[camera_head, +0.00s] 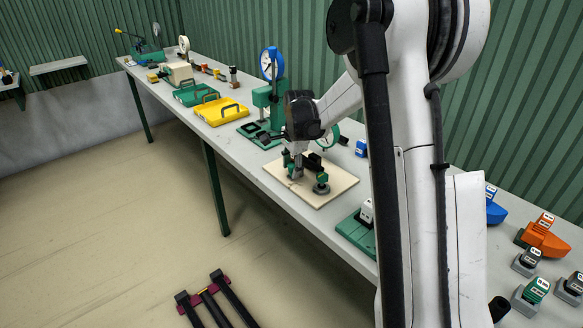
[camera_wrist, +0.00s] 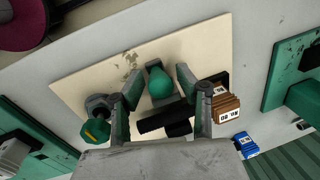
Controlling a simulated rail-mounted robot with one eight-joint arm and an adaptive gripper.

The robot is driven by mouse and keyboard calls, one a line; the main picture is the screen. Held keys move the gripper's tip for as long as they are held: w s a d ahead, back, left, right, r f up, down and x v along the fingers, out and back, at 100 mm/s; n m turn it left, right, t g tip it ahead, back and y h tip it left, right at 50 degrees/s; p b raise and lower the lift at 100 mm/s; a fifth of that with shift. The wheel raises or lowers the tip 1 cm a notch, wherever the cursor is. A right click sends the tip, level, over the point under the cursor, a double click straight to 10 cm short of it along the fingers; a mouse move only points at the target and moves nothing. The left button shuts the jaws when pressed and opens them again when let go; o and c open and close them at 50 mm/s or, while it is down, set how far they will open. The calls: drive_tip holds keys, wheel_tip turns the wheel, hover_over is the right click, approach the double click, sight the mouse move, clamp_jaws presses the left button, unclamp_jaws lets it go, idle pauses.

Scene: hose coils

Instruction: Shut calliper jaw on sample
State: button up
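A cream board (camera_head: 338,188) lies on the bench and carries the measuring set-up. It also shows in the wrist view (camera_wrist: 85,83). My gripper (camera_head: 296,172) points down over the board. In the wrist view my gripper (camera_wrist: 158,84) has its two fingers apart, with a rounded green piece (camera_wrist: 160,83) seen between them. A black bar-shaped part (camera_wrist: 165,122), possibly the calliper, crosses between the fingers, nearer the right one. I cannot tell whether either finger touches it. A grey clamp-like part with a green knob (camera_wrist: 96,131) stands left of the gripper. I cannot clearly identify the jaw and sample.
A brown block with digits (camera_wrist: 226,104) and a blue one (camera_wrist: 246,145) sit close right of the gripper. A green stand with a blue dial (camera_head: 271,65) is behind. Yellow (camera_head: 222,111) and green (camera_head: 194,94) cases lie farther along the bench.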

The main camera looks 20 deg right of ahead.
clamp_jaws()
drive_tip(key=shift+w+d+r+b, duration=0.1)
drive_tip(key=shift+w+d+b, duration=0.15)
drive_tip(key=shift+d, duration=0.5)
drive_tip(key=shift+w+d+b, duration=0.15)
drive_tip(key=shift+w+d, duration=0.1)
drive_tip(key=shift+d, duration=0.5)
drive_tip(key=shift+o, duration=1.5)
unclamp_jaws()
drive_tip(key=shift+a, duration=0.1)
